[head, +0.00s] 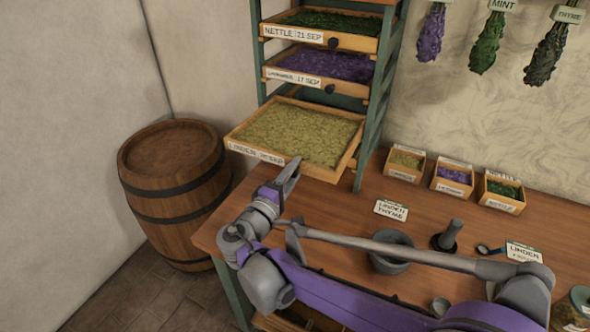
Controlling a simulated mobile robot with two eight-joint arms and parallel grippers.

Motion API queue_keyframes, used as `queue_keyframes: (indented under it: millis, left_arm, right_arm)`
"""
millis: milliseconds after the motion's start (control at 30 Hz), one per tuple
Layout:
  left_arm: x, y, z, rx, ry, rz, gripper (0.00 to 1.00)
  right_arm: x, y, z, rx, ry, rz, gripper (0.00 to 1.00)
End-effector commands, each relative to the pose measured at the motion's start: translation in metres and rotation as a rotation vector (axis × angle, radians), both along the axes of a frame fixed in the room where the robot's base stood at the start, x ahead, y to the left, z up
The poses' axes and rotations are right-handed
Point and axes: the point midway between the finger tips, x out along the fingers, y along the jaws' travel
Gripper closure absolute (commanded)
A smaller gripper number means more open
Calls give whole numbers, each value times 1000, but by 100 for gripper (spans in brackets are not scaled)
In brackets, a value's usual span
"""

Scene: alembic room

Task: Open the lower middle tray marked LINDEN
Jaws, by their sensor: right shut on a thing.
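The LINDEN tray (343,167), a wooden drying tray filled with pale yellow-green herb, is the lowest of the trays showing in the green rack. It juts out well beyond the two trays above it, and its label LINDEN is on the front left. My right gripper (287,172) is at the middle of this tray's front edge, shut, apparently on the tray's knob, which the fingers hide. My left gripper is not in view.
The NETTLE tray (333,30) and the purple-filled tray (268,72) sit above. A barrel (172,175) stands left of the wooden table (345,205).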

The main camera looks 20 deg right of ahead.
Motion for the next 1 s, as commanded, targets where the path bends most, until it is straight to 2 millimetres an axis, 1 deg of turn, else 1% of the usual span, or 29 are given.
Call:
queue_keyframes:
  millis: [100,133,200,233,567,667,1000]
  left_arm:
    - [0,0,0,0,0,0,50]
    - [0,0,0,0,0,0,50]
    - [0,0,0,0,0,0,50]
    - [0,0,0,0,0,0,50]
    - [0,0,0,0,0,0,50]
    - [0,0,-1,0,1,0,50]
    - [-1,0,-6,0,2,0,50]
  right_arm:
    - [0,0,0,0,0,0,100]
    - [0,0,0,0,0,0,53]
    - [0,0,0,0,0,0,40]
    - [0,0,0,0,0,0,39]
    - [-2,3,0,0,0,1,39]
    - [-8,11,0,1,-1,3,39]
    - [-52,62,-1,1,1,5,39]
